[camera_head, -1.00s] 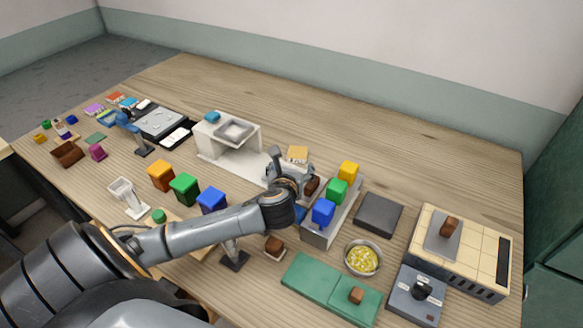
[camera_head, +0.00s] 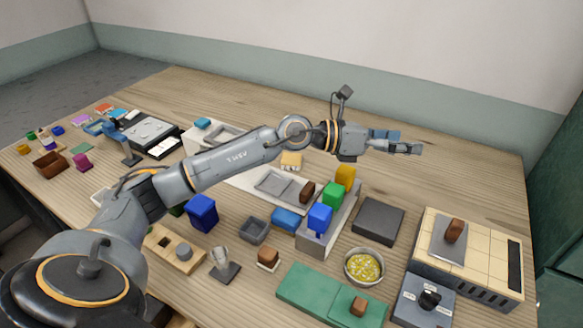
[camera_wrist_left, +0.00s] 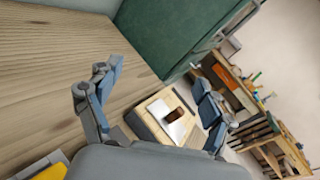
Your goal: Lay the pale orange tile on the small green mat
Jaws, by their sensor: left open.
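A pale orange block (camera_head: 291,160), perhaps the tile, lies behind the grey trays near the middle of the table in the head view. A small green mat (camera_head: 81,148) lies flat at the far left, among small coloured things, and looks bare. My left gripper (camera_head: 404,141) is open and empty, raised above the table to the right of the pale orange block. Its spread fingers also show in the left wrist view (camera_wrist_left: 160,82), with nothing between them. My right gripper is not in view.
A rack (camera_head: 322,241) with blue, green and yellow blocks stands below my left gripper's arm. A dark pad (camera_head: 378,221), a bowl (camera_head: 363,267) of yellow bits and a tiled hob (camera_head: 480,255) are at the right. The table's back right is clear.

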